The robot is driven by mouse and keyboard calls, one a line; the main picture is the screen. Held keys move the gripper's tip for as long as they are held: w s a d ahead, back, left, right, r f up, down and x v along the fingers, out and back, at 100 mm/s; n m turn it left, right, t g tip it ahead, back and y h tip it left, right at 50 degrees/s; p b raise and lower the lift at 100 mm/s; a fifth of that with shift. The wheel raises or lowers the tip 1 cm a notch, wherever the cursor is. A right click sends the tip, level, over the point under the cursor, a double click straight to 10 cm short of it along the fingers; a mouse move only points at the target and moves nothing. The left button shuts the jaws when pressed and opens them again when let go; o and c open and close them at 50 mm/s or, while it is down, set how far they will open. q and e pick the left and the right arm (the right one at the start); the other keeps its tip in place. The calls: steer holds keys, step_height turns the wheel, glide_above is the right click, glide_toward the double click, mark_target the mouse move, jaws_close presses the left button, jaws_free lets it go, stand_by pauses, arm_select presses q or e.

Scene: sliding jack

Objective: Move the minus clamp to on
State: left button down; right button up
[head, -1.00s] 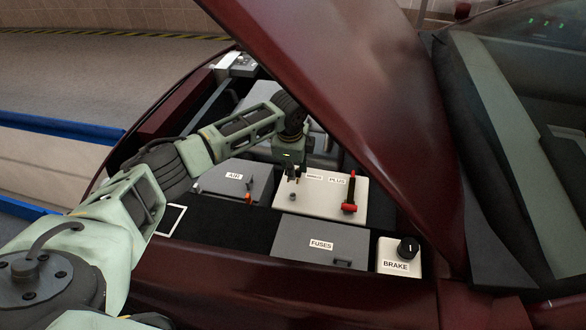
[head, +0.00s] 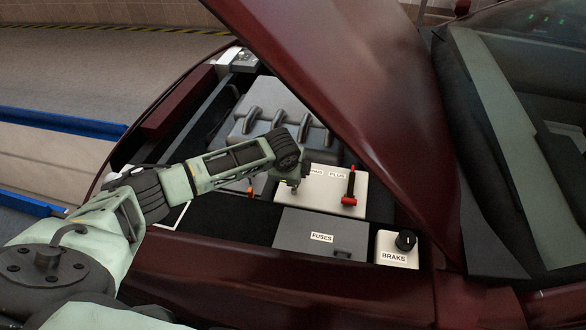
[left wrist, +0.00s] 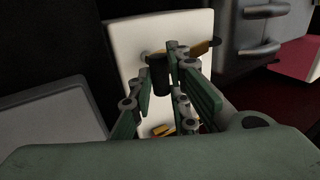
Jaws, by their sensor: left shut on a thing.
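The battery (head: 318,205) is a white box with a PLUS label and a partly hidden label beside it. The red plus clamp (head: 349,188) stands upright on its right side. My left gripper (head: 293,178) is over the battery's left part; the arm hides much of that area. In the left wrist view the gripper (left wrist: 176,60) is shut on a dark cylindrical piece, which looks like the minus clamp (left wrist: 160,75), in front of the white battery face (left wrist: 125,45). Whether the clamp touches its terminal cannot be told. My right gripper is not in view.
The grey fuse box (head: 320,238) and the white brake box (head: 398,250) with a black knob lie in front. The dark engine cover (head: 270,120) is behind. The raised red hood (head: 350,80) slants close over the right side.

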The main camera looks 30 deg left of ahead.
arm_select(q)
steer(key=shift+s+d+f+t, duration=0.15)
steer(key=shift+s+f+t, duration=0.15)
steer(key=shift+f, duration=0.2)
steer(key=shift+s+d+f+t, duration=0.1)
steer(key=shift+s+f+t, duration=0.2)
steer(key=shift+f, duration=0.15)
steer(key=shift+s+d+f, duration=0.1)
steer(key=shift+s+f, duration=0.15)
steer(key=shift+f, duration=1.15)
steer(key=shift+s+d+f, duration=0.1)
steer(key=shift+s+f, duration=0.3)
steer(key=c, duration=1.7)
jaws_free()
steer(key=shift+o, duration=0.2)
